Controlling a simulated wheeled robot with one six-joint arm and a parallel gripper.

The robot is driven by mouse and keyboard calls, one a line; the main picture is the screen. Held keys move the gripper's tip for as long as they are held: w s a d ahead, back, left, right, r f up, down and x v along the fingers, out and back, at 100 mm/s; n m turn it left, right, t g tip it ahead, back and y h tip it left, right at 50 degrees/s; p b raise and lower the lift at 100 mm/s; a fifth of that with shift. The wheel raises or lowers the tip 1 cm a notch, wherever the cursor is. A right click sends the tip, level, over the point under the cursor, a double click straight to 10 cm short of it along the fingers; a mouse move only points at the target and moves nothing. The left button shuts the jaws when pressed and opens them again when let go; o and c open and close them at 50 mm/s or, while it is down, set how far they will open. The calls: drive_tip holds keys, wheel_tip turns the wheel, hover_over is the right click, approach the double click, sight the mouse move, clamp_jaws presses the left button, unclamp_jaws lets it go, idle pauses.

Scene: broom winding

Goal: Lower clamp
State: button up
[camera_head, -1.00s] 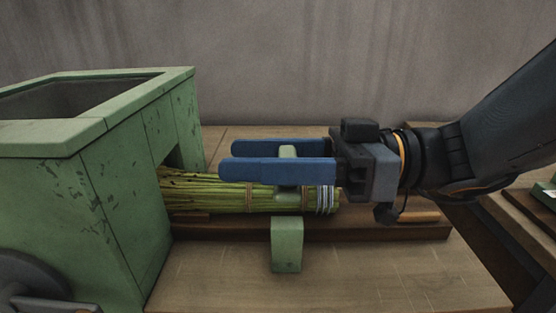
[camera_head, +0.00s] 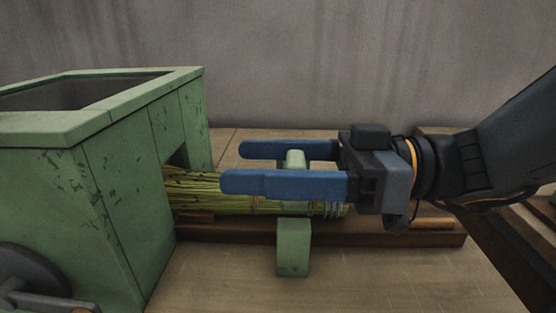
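The green clamp (camera_head: 295,160) shows its upper part between my gripper's two blue fingers, over the bundle of green and yellow straw (camera_head: 205,190). A green block (camera_head: 293,247) stands just in front of the bundle, below the near finger. My gripper (camera_head: 232,167) reaches in from the right with its fingers level and apart, one on the far side of the clamp and one on the near side. A gap shows between the clamp and the fingers. The near finger hides the clamp's middle and part of the bundle, so I cannot tell whether the clamp presses on the straw.
A large green machine box (camera_head: 115,180) with an open top stands at the left, and the bundle comes out of its side opening. The wooden bench (camera_head: 390,280) is clear in front. A dark wooden rail (camera_head: 375,235) runs under the bundle. A grey wall stands behind.

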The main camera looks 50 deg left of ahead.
drive_tip(key=shift+w, duration=0.1)
drive_tip(key=v, duration=0.7)
drive_tip(key=shift+w+d, duration=0.25)
drive_tip(key=shift+c, duration=0.5)
